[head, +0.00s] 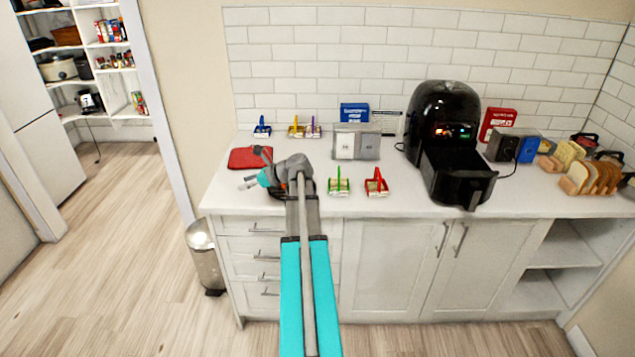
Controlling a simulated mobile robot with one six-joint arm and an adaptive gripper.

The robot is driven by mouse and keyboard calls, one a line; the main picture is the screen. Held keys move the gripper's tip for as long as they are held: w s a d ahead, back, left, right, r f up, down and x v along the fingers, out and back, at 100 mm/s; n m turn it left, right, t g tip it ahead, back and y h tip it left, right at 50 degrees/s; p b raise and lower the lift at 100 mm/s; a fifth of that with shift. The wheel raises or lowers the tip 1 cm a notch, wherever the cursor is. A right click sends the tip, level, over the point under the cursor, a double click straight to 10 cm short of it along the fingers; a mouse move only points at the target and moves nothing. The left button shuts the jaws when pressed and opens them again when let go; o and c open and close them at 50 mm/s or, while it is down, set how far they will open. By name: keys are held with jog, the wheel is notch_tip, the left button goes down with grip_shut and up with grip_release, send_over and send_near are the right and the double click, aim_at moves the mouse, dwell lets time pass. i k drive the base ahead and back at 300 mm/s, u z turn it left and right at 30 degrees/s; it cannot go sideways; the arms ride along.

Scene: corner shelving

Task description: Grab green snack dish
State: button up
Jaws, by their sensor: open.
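The green snack dish (339,187), a small basket-like dish with a green handle, stands on the white counter left of centre, close to the front edge. A matching red one (376,186) stands just to its right. My gripper (252,170) is open and empty, left of the green dish and apart from it. Its fingers point left over the red folded cloth (240,158). My arm comes up from the front edge and hides part of the counter left of the green dish.
Behind stand blue (262,128), yellow (296,129) and purple (313,130) dishes, and a white-and-grey box (357,143). A black air fryer (442,120) with its drawer pulled out is to the right. Bread slices (592,178) lie far right. A metal bin (205,256) stands on the floor left.

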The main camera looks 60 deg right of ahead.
aim_at(336, 187)
jog(key=z, duration=0.05)
jog(key=i, duration=2.5)
jog(key=z, duration=0.05)
